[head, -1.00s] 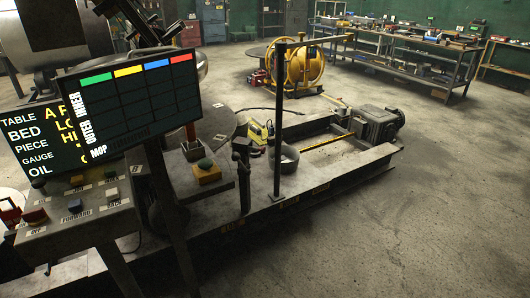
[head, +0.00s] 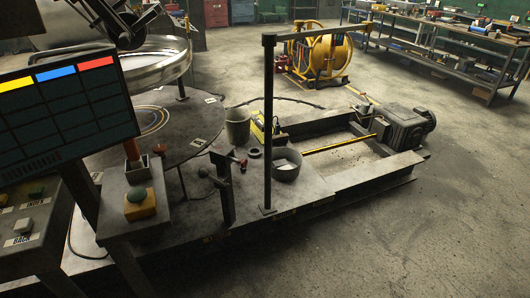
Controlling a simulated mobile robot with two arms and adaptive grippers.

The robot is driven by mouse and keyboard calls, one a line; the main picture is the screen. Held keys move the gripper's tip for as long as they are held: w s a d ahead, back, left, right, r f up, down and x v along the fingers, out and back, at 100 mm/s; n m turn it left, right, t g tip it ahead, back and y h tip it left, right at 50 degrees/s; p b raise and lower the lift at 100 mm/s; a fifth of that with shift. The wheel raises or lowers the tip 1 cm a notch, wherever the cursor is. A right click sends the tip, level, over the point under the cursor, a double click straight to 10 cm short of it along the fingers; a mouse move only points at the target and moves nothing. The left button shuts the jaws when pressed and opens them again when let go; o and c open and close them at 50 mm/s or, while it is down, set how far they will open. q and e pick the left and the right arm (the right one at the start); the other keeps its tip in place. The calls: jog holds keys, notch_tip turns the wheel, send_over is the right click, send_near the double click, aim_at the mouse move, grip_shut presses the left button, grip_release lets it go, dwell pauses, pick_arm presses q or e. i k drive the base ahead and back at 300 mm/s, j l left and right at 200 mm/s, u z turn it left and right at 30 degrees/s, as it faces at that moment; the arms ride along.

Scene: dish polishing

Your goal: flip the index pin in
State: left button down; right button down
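Neither of my grippers shows in the head view. A round dark table (head: 112,162) with colored rings stands at the left, on a long low metal bed. At its right edge is a short dark upright bracket (head: 226,190) with a small red-tipped part (head: 241,163) beside it. I cannot tell for sure which part is the index pin, or whether it is in or out. A panel at lower left has a button labeled INDEX (head: 36,189).
A screen (head: 65,112) blocks part of the left. A tall black post (head: 269,130) rises from the bed, near a grey bowl (head: 287,167) and a grey cup (head: 237,127). A motor (head: 406,127) sits at the bed's far end. The floor at right (head: 450,220) is clear.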

aim_at(243, 163)
jog(key=i+l, duration=0.2)
jog(key=i+l+u, duration=0.1)
jog(key=l, duration=0.35)
jog(key=i+l, duration=0.3)
jog(key=i+l+u, duration=0.1)
jog(key=l, duration=0.25)
jog(key=i+l+u, duration=0.1)
jog(key=i+l, duration=0.2)
